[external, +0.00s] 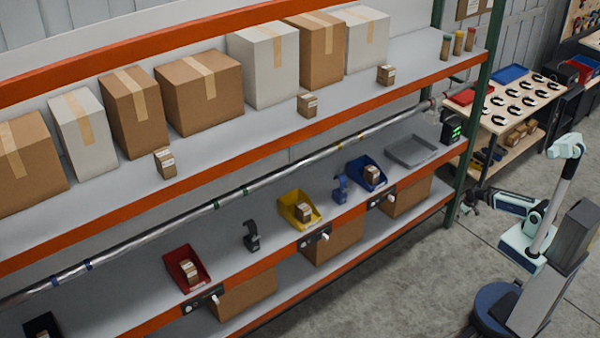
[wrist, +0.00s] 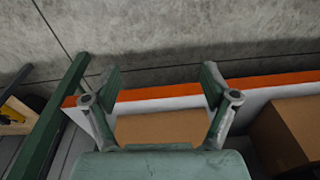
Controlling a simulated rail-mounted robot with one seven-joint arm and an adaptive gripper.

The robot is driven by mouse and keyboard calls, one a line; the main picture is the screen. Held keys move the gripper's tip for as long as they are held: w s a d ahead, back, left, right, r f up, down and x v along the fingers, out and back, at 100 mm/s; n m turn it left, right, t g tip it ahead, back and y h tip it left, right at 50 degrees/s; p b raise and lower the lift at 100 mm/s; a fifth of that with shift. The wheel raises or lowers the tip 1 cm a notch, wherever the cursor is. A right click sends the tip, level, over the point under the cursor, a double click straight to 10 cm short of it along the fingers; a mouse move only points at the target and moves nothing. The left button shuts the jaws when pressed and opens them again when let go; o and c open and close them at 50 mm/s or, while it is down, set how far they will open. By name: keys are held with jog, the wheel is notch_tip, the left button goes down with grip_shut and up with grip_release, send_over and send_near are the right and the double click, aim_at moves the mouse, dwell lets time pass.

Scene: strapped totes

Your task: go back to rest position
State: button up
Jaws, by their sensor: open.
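My gripper (external: 469,201) is at the right end of the rack, beside the green upright post (external: 471,160). My arm reaches left to it from the base at the lower right. In the wrist view my gripper (wrist: 157,82) has its two fingers spread wide with nothing between them. Beyond the fingers lie an orange shelf edge (wrist: 270,82) and a cardboard box (wrist: 165,127). I cannot tell whether a fingertip touches the rack.
Red (external: 187,270), yellow (external: 300,209) and blue (external: 366,173) bins, each with a small box, and an empty grey tray (external: 411,151) sit on the middle shelf. Large cartons line the upper shelf. A workbench (external: 515,105) stands behind the rack's right end. Grey floor (external: 400,260) is open in front.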

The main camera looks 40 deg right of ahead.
jog(key=s+f+g, duration=0.2)
jog(key=s+f, duration=0.3)
jog(key=s, duration=0.5)
jog(key=s+f+g, duration=0.3)
jog(key=s+f, duration=0.2)
jog(key=s, duration=0.6)
jog(key=s+f+g, duration=0.2)
jog(key=s+f, duration=0.3)
jog(key=s, duration=0.6)
jog(key=shift+d+f+g+h, duration=0.3)
jog(key=shift+d+f+g, duration=0.05)
jog(key=shift+f+g, duration=0.05)
